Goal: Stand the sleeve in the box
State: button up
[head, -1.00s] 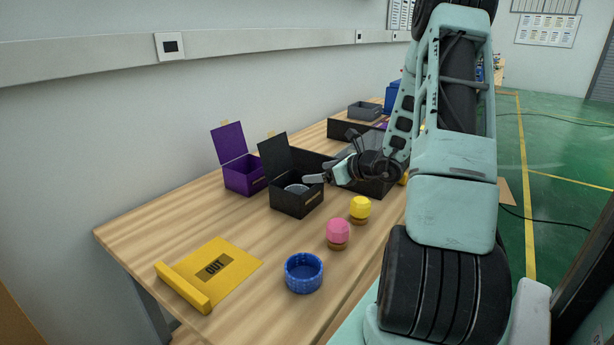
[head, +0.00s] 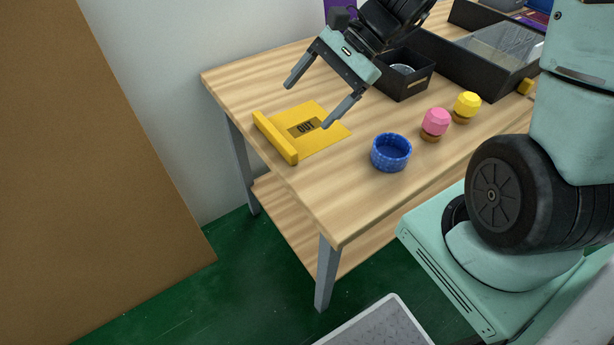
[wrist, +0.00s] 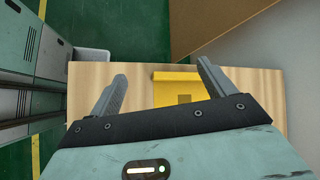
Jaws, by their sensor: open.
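The small black box (head: 408,84) stands on the table, partly behind my arm in the head view. A pale grey round piece (head: 402,69) sits inside it with its rim showing; I cannot tell for sure whether it is the sleeve. My gripper (head: 308,104) is open and empty, left of the box and above the yellow OUT mat (head: 335,132). In the wrist view, the two fingers (wrist: 161,70) are spread with nothing between them but the view of the mat (wrist: 180,90) and table below. The box is not in the wrist view.
A blue ribbed round dish (head: 391,153) stands near the table's front edge. The purple box (head: 333,8) is mostly hidden. Bare wood surrounds the mat.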

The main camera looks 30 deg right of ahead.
jog(key=s+a+n+h, duration=0.4)
jog(key=s+n, duration=0.4)
jog(key=n, duration=0.2)
jog(key=s+a+r+n+g+h, duration=0.1)
jog(key=s+a+n+h, duration=0.3)
jog(key=s+a+n, duration=0.3)
jog(key=shift+s+a+n+g, duration=0.3)
jog(key=shift+s+n, duration=0.65)
jog(key=shift+n, duration=1.25)
jog(key=shift+r, duration=0.1)
